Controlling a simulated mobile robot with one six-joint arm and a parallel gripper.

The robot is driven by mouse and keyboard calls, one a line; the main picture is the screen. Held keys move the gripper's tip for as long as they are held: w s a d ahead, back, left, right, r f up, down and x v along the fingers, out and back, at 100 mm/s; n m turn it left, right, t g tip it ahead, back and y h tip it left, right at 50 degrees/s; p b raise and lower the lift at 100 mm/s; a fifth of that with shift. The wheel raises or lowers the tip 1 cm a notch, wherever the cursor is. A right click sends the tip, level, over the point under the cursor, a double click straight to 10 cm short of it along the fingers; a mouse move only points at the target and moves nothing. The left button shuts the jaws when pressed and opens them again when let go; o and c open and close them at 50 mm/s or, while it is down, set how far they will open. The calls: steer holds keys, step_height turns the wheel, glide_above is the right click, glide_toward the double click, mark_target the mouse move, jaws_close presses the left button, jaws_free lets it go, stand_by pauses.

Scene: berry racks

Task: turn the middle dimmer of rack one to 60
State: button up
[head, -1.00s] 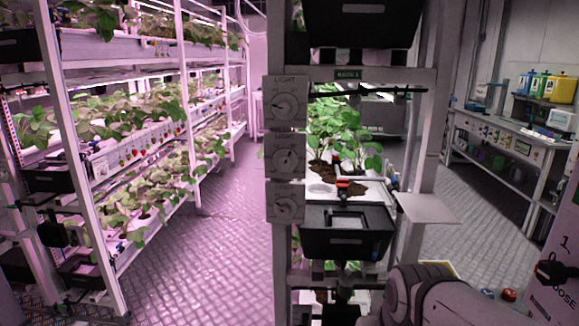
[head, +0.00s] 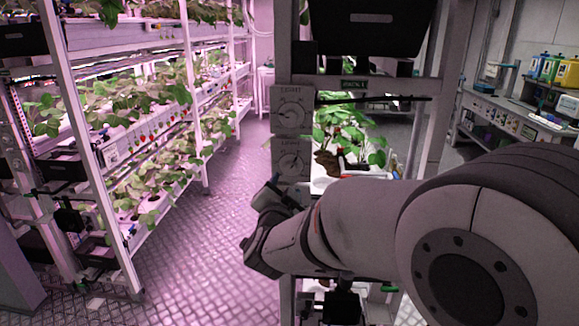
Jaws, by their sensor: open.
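The top dimmer (head: 292,112) and the middle dimmer (head: 291,160) are visible, each with a round knob; the scale numbers are too small to read. The lowest dimmer is hidden behind my arm. My gripper (head: 274,194) is at the end of the arm, just below and left of the middle dimmer in the picture. It is open and appears empty. Its fingers are small and dark, and I cannot tell its distance from the panel.
A long white plant rack (head: 112,200) stands on the left, with clear metal floor (head: 215,240) between. Behind rack one's post are green plants (head: 345,130). A bench (head: 500,115) with bottles stands at the right. My arm covers the lower right.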

mark_target(290, 169)
steer(key=w, duration=0.2)
steer(key=w+p, duration=0.1)
steer(key=w, duration=0.2)
steer(key=w+p, duration=0.1)
steer(key=w, duration=0.1)
steer(key=shift+w+d+r, duration=0.1)
steer(key=shift+w+d, duration=0.2)
steer(key=shift+w, duration=0.1)
steer(key=c, duration=1)
steer(key=shift+n+b, duration=0.3)
steer(key=shift+b, duration=0.45)
